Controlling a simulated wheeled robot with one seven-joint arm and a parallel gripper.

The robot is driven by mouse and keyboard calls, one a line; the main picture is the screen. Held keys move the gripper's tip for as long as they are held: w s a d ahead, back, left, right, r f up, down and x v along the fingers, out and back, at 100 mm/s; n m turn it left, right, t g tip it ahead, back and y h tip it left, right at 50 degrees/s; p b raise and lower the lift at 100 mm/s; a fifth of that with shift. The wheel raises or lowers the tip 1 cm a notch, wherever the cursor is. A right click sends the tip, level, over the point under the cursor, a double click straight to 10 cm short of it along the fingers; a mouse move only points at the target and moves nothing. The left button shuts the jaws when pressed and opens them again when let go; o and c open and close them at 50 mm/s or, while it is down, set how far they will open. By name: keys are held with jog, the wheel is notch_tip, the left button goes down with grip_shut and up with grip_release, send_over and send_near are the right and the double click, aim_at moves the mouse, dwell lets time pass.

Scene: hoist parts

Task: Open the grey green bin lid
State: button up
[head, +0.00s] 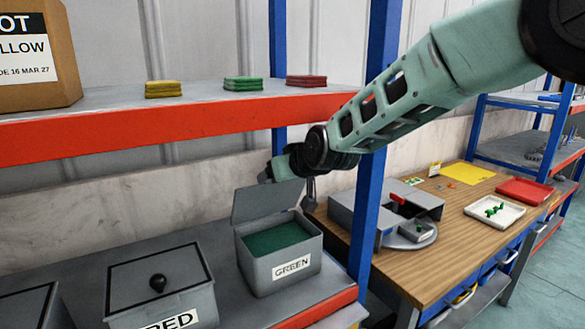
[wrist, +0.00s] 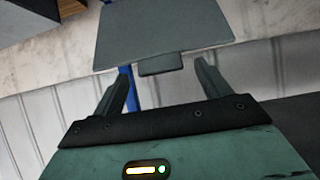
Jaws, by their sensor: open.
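The grey GREEN bin (head: 280,263) stands on the lower shelf, and green contents show inside. Its grey lid (head: 266,201) is raised, standing steeply up at the back of the bin. In the wrist view the lid (wrist: 162,35) is a flat grey plate with a small tab (wrist: 160,65) on its near edge. My gripper (wrist: 164,70) is open, its two fingers apart with the tab in view between their tips. Whether they touch the lid I cannot tell. In the head view my gripper (head: 266,177) is just behind the lid's top edge, its fingers partly hidden.
A closed RED bin (head: 170,285) with a black knob stands at left. Above, an orange-edged shelf (head: 110,135) holds coloured stacks and a cardboard box (head: 35,60). A blue post (head: 370,200) stands right of the bin. A wooden bench (head: 430,255) lies beyond.

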aim_at(282, 187)
jog(key=b+v, duration=0.3)
jog(key=v, duration=1.4)
jog(key=shift+b, duration=0.35)
jog(key=shift+d, duration=0.1)
